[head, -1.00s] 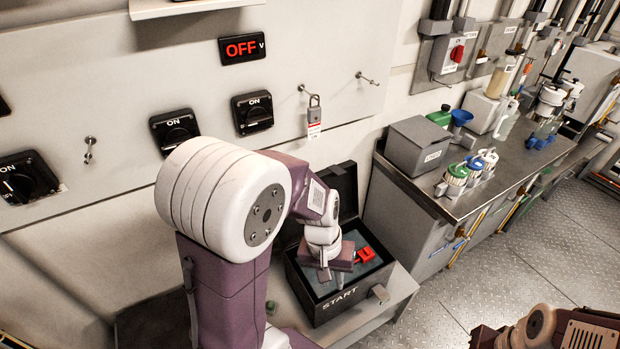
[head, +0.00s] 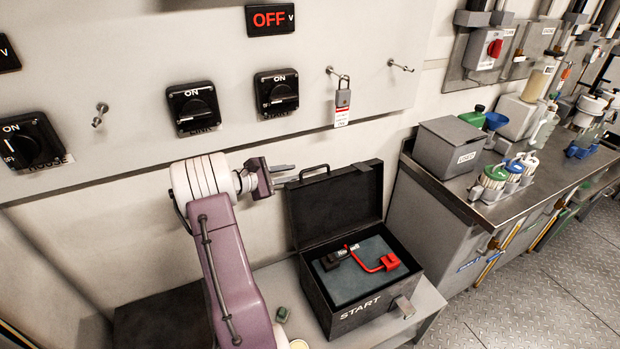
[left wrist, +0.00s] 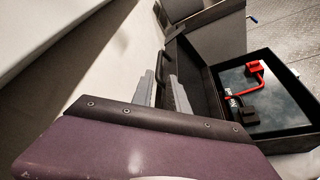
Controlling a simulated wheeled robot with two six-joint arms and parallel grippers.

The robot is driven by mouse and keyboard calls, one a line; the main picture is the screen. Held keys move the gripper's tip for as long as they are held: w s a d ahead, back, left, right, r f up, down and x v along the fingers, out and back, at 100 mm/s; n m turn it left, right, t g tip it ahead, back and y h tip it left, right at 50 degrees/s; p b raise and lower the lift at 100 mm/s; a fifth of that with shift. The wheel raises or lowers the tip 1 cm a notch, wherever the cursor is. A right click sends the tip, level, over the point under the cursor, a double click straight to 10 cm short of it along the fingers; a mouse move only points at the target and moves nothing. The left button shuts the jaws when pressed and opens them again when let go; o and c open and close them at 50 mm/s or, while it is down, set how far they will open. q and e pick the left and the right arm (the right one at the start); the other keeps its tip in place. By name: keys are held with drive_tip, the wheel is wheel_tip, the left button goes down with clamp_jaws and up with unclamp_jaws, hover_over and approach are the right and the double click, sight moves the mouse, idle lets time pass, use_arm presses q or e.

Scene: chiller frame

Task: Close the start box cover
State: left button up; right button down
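The black start box (head: 362,312) stands on a grey bench, "START" printed on its front. Its cover (head: 338,208) is open, standing up at the back, with a handle (head: 314,169) on its top edge. The handle also shows in the left wrist view (left wrist: 160,68). My left gripper (head: 291,173) is open and empty, beside the cover's upper left corner. In the left wrist view its fingers (left wrist: 163,93) lie to either side of the handle's near part; contact cannot be told. Inside the box lies a red and black item (head: 384,263). My right gripper is out of view.
The wall panel with rotary switches (head: 277,93) and a hanging padlock (head: 342,98) is behind and above the cover. A steel counter with a grey bin (head: 450,148) stands to the right. A small green object (head: 282,314) lies left of the box.

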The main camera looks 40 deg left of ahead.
sight(310, 169)
use_arm(q)
drive_tip(key=shift+s+a, duration=0.1)
drive_tip(key=shift+w, duration=0.2)
drive_tip(key=x, duration=0.9)
drive_tip(key=shift+r, duration=0.1)
drive_tip(key=shift+s, duration=0.1)
clamp_jaws()
idle(0.8)
